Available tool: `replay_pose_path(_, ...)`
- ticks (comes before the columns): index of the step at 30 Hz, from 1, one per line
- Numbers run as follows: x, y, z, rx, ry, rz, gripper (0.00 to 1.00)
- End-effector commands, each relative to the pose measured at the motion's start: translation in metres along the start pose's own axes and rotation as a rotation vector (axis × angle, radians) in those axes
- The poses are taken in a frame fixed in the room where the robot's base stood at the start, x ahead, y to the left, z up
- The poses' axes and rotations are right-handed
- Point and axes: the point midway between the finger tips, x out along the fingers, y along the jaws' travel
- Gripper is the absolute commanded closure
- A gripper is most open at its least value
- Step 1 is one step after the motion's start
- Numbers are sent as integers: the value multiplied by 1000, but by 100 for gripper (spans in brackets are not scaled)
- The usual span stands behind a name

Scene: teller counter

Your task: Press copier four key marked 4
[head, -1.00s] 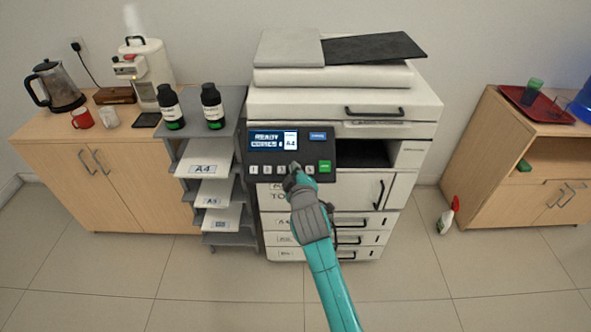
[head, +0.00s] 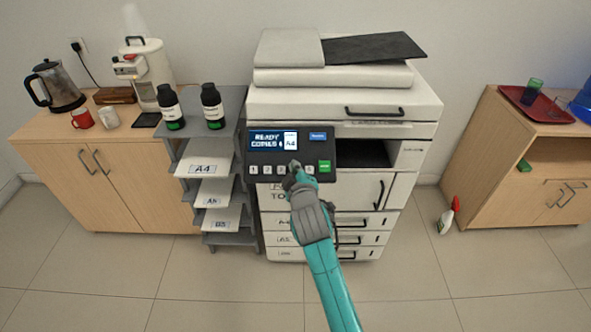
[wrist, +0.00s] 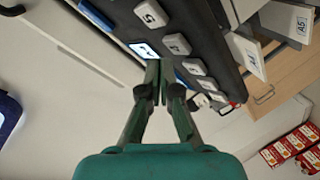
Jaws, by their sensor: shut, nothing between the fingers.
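The copier (head: 340,100) stands mid-view with a dark control panel (head: 249,153) on its front left. The panel's screen (head: 264,139) reads READY, with a copies count I cannot read surely and an A4 icon. Below it runs a row of pale number keys. My gripper (head: 294,167) is shut and empty, and its tip covers the 4 key's place between 3 and 5 in the head view. In the wrist view, the key beside the 5 key (wrist: 150,14) is the likely 4 key (wrist: 177,43). My fingertips (wrist: 157,64) overlap the panel beside it; contact cannot be told.
A green key (head: 324,166) ends the row at right. A paper shelf (head: 240,103) with two dark bottles stands close left of the copier. A kettle, mugs and a coffee machine (head: 153,62) sit farther left. A spray bottle (head: 447,217) is on the floor at right.

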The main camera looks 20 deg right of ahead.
Motion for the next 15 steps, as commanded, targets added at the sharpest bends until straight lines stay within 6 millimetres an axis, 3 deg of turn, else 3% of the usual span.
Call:
replay_pose_path(8,-1,1,-1,0,1,0,100)
replay_pose_path(15,-14,11,-11,-1,1,1,100)
